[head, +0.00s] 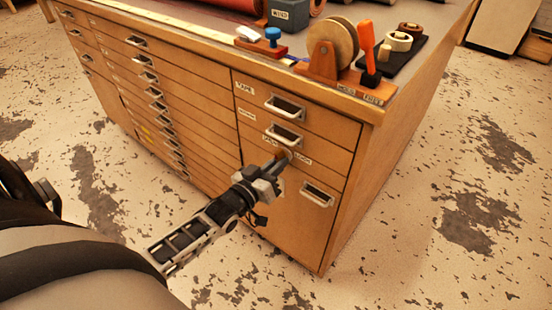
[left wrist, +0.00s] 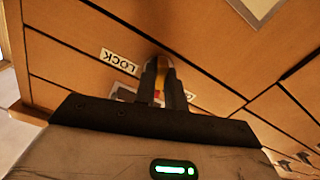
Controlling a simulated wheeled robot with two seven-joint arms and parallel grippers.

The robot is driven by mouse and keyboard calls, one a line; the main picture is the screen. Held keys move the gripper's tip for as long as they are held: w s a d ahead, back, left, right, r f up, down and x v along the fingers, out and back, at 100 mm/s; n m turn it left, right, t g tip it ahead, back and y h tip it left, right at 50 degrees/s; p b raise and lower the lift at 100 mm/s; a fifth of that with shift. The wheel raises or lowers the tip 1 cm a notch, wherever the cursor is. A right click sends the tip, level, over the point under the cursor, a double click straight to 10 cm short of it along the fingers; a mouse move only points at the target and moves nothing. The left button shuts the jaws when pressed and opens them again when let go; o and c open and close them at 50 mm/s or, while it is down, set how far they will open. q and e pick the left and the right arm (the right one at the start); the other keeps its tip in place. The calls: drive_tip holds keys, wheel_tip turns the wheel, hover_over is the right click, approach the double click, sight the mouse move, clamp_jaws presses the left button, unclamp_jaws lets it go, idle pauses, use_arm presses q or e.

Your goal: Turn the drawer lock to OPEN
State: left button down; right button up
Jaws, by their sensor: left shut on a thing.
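The drawer lock (head: 289,153) sits on the front of the wooden cabinet's right column, mostly covered by my left gripper (head: 279,163). My left gripper is shut on the lock; its fingers also show in the left wrist view (left wrist: 161,82), with a yellow strip between them. A tilted LOCK label (left wrist: 119,61) is beside the fingers there. A second label (left wrist: 190,97) on their other side is mostly hidden. In the head view, small labels flank the lock at its upper left (head: 270,139) and right (head: 303,161). The lock's exact angle is hidden. My right gripper is out of view.
Drawer handles (head: 285,135) stand out just above the lock, and another handle (head: 318,194) is below it. A tape roll on a stand (head: 330,55), an orange-handled tool (head: 368,55) and a blue-knobbed item (head: 272,40) stand on the cabinet top. The floor in front is clear.

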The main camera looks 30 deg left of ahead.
use_arm(q)
drive_tip(key=n+p, duration=0.1)
drive_tip(key=n, duration=0.4)
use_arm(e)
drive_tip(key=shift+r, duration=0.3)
use_arm(q)
drive_tip(key=shift+d+n, duration=0.1)
drive_tip(key=shift+n, duration=0.2)
drive_tip(key=c, duration=1.5)
unclamp_jaws()
drive_tip(key=shift+o, duration=0.2)
drive_tip(key=s+a+p, duration=0.1)
drive_tip(key=s, duration=1.5)
drive_tip(key=shift+a, duration=0.15)
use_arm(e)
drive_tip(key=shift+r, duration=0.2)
